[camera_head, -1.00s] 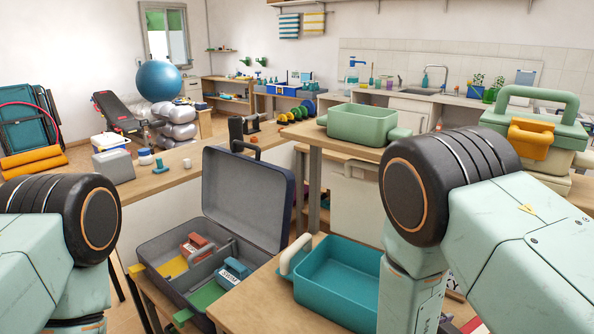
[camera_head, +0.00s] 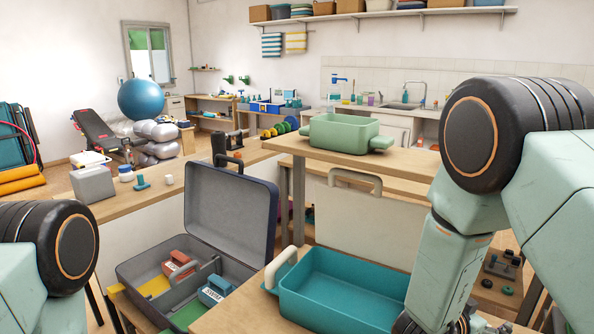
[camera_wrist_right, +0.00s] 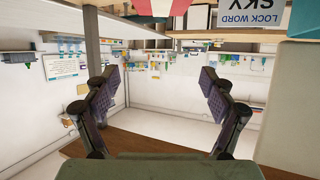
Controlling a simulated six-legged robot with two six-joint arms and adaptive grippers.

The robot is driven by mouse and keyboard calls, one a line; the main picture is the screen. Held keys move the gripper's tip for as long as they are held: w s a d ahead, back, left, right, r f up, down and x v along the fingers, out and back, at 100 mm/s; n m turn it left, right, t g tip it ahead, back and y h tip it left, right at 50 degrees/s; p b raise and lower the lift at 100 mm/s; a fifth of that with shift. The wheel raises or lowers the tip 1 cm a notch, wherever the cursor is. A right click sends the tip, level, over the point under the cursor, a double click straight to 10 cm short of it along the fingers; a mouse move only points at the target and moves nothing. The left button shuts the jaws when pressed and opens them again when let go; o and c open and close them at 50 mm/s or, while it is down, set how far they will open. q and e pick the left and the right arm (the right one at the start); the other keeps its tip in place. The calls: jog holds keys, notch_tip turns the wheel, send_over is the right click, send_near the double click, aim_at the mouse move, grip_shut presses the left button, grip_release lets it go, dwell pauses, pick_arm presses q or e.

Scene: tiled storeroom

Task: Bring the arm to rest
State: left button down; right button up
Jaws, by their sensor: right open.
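My right arm (camera_head: 445,255) hangs down at the right of the head view, beside the teal tray. Its gripper is mostly cut off at the bottom edge there. In the right wrist view the right gripper (camera_wrist_right: 158,85) shows two dark padded fingers spread wide apart with nothing between them. My left arm (camera_head: 40,245) shows at the lower left of the head view; its gripper is out of frame.
The teal tray (camera_head: 340,291) stands on a wooden table close to my right arm. An open grey case (camera_head: 232,213) holding several items lies left of it. A green bin (camera_head: 343,133) sits on a shelf behind. A wooden counter (camera_head: 110,207) runs behind the case.

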jog(key=r, duration=0.2)
jog(key=w+r+n+t+p, duration=0.1)
jog(key=shift+a+y, duration=0.4)
